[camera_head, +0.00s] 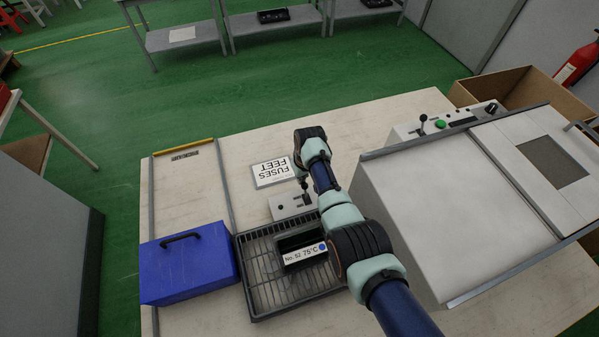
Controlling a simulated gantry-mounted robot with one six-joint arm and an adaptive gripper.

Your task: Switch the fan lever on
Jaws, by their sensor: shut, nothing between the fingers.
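A small pale control box (286,207) stands at the back edge of the black grid tray. It has a small dark knob on its left side and a dark upright part on its right, where a lever seems to be. My gripper (303,183) hangs below my wrist, just above the right part of this box. It looks shut and is small in view. I cannot tell whether it touches the lever, or the lever's exact position. A second lever (422,120) with a dark ball top stands upright on the oven's panel, beside a green button (440,124).
A "FUSES FEET" sign (272,172) lies behind the control box. A big grey oven (450,220) fills the right. The back-left tabletop is mostly clear.

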